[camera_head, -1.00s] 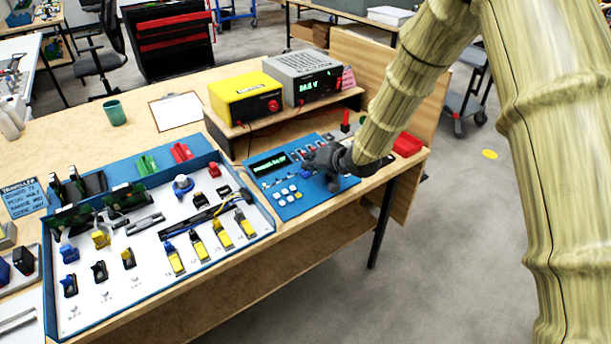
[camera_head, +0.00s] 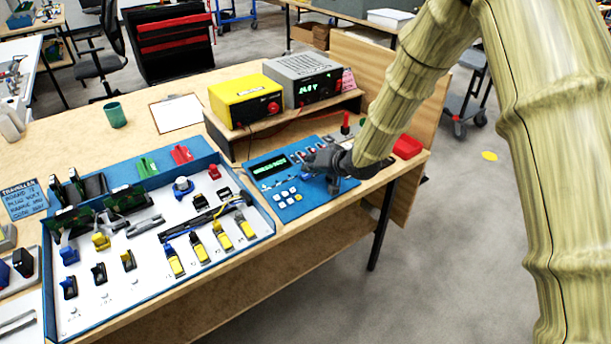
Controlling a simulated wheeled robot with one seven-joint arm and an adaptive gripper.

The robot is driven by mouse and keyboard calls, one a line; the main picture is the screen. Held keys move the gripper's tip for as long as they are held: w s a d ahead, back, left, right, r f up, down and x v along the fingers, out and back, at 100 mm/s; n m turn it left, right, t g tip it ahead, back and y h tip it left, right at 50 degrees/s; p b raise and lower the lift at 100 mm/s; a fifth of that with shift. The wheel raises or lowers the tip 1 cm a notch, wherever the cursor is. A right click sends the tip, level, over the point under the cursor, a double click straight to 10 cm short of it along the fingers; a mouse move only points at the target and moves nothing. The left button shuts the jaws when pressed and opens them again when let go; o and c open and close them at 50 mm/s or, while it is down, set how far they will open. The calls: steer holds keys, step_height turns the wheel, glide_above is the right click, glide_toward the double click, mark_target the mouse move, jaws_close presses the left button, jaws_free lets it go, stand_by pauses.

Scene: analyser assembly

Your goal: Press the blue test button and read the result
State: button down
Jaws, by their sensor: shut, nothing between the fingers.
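The blue analyser panel (camera_head: 318,203) lies on the bench, just right of the blue-rimmed board. Its dark display (camera_head: 269,170) shows a line of green text, too small to read. Pale keys (camera_head: 284,198) sit below the display. My gripper (camera_head: 316,163) is shut and empty, over the right part of the panel beside the display. I cannot tell whether its tip touches the panel. The blue test button is not clearly visible; my gripper and arm hide part of the panel there.
The blue-rimmed board (camera_head: 142,282) with plugs and connectors is left of the panel. A yellow instrument (camera_head: 236,98) and a grey instrument (camera_head: 300,68) with green digits stand on a shelf behind. A red box (camera_head: 407,146) is at right.

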steer(key=shift+f, duration=0.1)
stand_by(0.3)
steer(key=shift+w+a+f, duration=0.1)
steer(key=shift+f, duration=0.25)
steer(key=shift+f, duration=0.3)
stand_by(0.9)
steer(key=shift+r, duration=0.15)
steer(key=shift+r+p, duration=0.6)
steer(key=shift+p, duration=0.2)
steer(key=r+p, duration=0.2)
steer(key=r, duration=0.1)
steer(key=s+r+p, duration=0.1)
steer(key=r+p, duration=0.1)
steer(key=shift+d, duration=0.4)
steer(key=shift+s+f, duration=0.1)
